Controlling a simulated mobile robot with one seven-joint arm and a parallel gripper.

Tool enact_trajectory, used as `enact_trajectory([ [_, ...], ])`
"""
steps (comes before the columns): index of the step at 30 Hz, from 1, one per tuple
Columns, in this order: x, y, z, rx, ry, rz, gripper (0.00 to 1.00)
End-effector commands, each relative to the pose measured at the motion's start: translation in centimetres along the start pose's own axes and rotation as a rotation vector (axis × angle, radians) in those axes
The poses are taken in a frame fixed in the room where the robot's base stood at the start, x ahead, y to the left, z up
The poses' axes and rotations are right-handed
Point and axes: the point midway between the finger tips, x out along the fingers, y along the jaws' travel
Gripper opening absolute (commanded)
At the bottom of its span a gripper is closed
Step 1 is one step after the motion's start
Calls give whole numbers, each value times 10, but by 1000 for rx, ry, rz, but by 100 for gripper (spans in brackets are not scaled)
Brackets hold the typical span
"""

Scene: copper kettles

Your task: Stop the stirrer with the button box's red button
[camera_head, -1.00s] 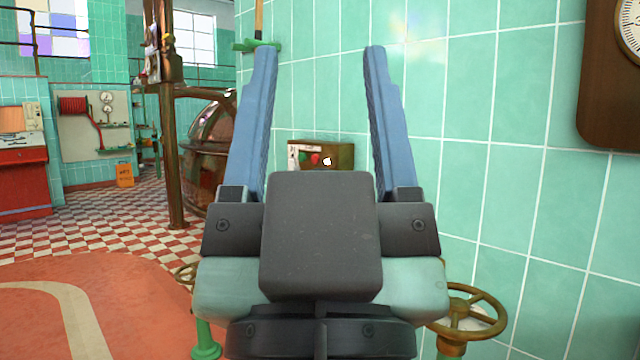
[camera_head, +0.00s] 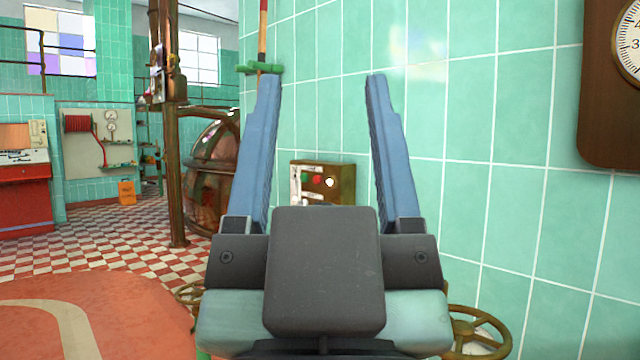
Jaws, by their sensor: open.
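The button box (camera_head: 343,184) is a brass-coloured box on the green tiled wall, seen between my gripper's fingers. Its face carries a red button (camera_head: 317,181), with a white round spot just right of it and a worn pale patch at the left. My gripper (camera_head: 320,92) is open and empty, its two blue fingers wide apart and pointing forward. The box appears beyond the fingers, and I see no contact. My gripper's dark body hides the space under the box. The stirrer itself cannot be made out.
A copper kettle (camera_head: 208,165) stands behind a brown post (camera_head: 172,150) at the left. A brass handwheel (camera_head: 478,335) is low at the right by the wall. A wooden-cased dial (camera_head: 608,90) hangs at the upper right. The chequered floor (camera_head: 100,240) at the left is open.

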Motion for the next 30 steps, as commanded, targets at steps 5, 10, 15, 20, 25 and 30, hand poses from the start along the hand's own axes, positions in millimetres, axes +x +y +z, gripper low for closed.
enact_trajectory([
  [5,0,0,0,0,0,0,63],
  [10,0,0,0,0,0,0,56],
  [15,0,0,0,0,0,0,25],
  [20,0,0,0,0,0,0,0],
  [25,0,0,0,0,0,0,0],
  [30,0,0,0,0,0,0,0],
])
